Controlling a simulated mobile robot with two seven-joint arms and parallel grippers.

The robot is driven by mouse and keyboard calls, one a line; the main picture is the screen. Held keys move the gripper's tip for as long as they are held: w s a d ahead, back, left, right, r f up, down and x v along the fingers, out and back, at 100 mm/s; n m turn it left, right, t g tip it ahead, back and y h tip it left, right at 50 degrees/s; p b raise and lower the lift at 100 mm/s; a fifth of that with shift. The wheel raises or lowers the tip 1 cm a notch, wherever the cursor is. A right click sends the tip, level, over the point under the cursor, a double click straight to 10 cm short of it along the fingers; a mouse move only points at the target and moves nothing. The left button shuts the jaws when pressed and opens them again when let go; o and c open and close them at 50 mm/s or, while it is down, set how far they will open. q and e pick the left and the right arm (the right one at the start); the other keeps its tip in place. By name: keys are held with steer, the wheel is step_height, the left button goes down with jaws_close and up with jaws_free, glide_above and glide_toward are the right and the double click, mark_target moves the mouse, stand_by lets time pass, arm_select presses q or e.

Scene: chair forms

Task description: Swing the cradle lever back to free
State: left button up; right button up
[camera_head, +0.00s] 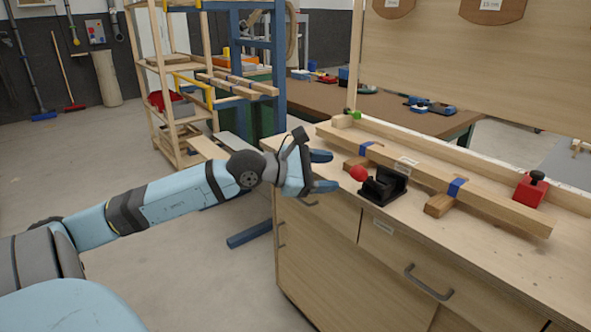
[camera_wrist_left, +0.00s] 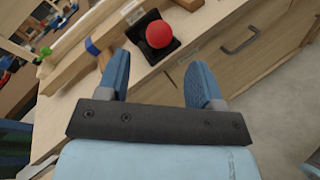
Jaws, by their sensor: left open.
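The cradle (camera_head: 384,187) is a black block on the wooden bench top near its front edge. A red ball knob (camera_head: 359,173) sticks out on its left side, toward my gripper; it looks like the lever's end, and its rod is hard to make out. My left gripper (camera_head: 325,171) is open and empty just left of the knob, fingers pointing at it, apart from it. In the left wrist view the red knob (camera_wrist_left: 160,34) lies ahead of the gap between my fingers (camera_wrist_left: 160,72), with the black cradle behind it. My right gripper is not in view.
A long wooden bar (camera_head: 430,178) with blue bands lies behind the cradle on wooden blocks. A red block with a black knob (camera_head: 530,188) stands at the right, and a green clamp (camera_head: 352,113) at the back. Drawer handles (camera_head: 428,283) project from the bench front.

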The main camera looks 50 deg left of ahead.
arm_select(q)
steer(key=v, duration=0.6)
steer(key=shift+s+a, duration=0.15)
steer(key=shift+s, duration=0.15)
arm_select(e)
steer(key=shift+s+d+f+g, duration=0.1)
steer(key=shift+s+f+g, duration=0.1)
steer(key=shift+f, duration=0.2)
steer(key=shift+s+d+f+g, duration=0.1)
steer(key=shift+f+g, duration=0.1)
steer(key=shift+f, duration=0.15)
arm_select(q)
steer(key=shift+r, duration=0.1)
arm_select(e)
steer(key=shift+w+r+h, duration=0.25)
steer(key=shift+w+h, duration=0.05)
